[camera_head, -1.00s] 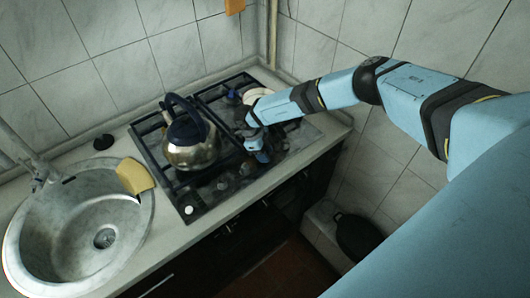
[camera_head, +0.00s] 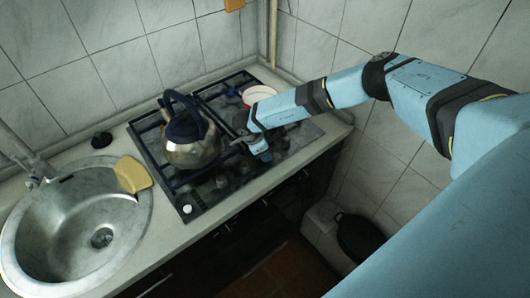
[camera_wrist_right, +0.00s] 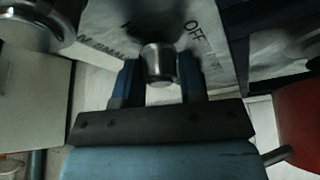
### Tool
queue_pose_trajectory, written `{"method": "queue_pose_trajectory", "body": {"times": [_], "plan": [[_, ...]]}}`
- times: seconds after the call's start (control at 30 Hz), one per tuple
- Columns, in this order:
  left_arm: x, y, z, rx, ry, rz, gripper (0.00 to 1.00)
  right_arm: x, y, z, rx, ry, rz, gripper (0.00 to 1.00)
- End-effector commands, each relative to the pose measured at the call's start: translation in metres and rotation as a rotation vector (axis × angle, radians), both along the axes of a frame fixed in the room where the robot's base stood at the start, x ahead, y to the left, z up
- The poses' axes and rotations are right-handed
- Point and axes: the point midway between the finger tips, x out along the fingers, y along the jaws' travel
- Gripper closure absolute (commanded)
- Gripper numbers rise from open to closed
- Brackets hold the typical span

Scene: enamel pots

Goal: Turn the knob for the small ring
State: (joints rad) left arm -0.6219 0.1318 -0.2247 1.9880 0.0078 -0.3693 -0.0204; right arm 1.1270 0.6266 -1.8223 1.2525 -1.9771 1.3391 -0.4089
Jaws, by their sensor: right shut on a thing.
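My right gripper (camera_head: 261,152) is at the front right of the black stove (camera_head: 215,192), by the row of knobs. In the right wrist view, the fingers (camera_wrist_right: 159,78) are on both sides of a metal knob (camera_wrist_right: 158,62) and shut on it. The panel (camera_wrist_right: 105,38) around the knob carries printed words; "OFF" reads to the right of the knob and "SMALL" to the left. In the head view my gripper hides this knob. A white knob (camera_head: 187,209) sits at the stove's front left. My left gripper is not in view.
A steel kettle (camera_head: 192,148) stands on the stove to the left of my gripper. A red and white pot (camera_head: 263,94) is behind my arm. A sink (camera_head: 60,225) and a yellow cloth-like item (camera_head: 133,174) are at the left. A dark pan (camera_head: 358,238) lies low at the right.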

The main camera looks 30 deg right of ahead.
Motion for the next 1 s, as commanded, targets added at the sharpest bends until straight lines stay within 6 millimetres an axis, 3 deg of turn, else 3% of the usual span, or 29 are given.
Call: {"method": "queue_pose_trajectory", "body": {"times": [0.6, 1.0], "plan": [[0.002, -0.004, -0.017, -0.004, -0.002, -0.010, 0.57, -0.002, 0.000, -0.001, 0.000, -0.001, 0.561, 0.87], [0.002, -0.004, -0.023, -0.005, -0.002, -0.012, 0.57, -0.002, 0.000, 0.000, -0.001, -0.002, 0.775, 0.87]]}}
